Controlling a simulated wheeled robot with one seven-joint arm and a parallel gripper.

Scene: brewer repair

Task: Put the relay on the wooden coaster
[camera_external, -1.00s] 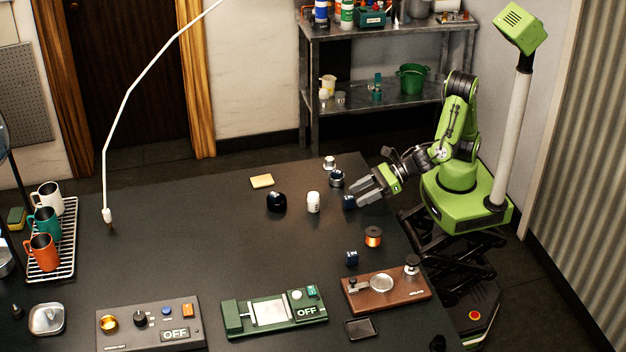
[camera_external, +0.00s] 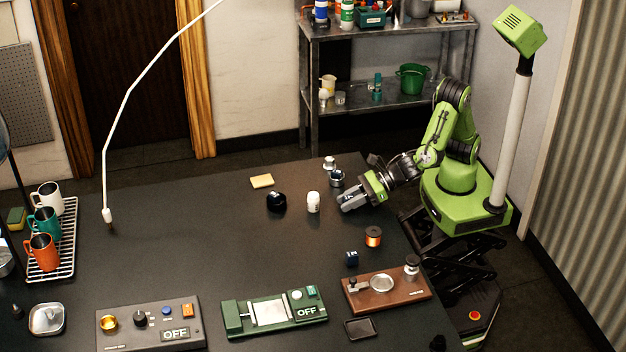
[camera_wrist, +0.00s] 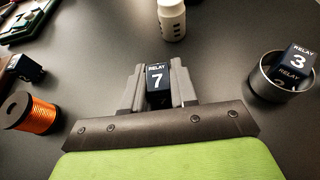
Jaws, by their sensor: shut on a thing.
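My gripper (camera_external: 347,201) is at the table's right side, low over the top. In the wrist view, my gripper (camera_wrist: 157,88) is shut on a dark blue block marked RELAY 7 (camera_wrist: 157,75), which stands upright between the fingers. In the external view the fingers hide this relay. A flat tan square (camera_external: 262,181), which looks like the wooden coaster, lies near the far edge, left of and beyond my gripper. It looks empty. It is not in the wrist view.
A white bottle (camera_external: 313,202) and black round object (camera_external: 276,201) stand left of my gripper. A metal cup (camera_wrist: 270,88) holds RELAY 3 (camera_wrist: 299,60). An orange spool (camera_external: 373,237) and another dark block (camera_external: 351,258) are nearer. The table's left middle is clear.

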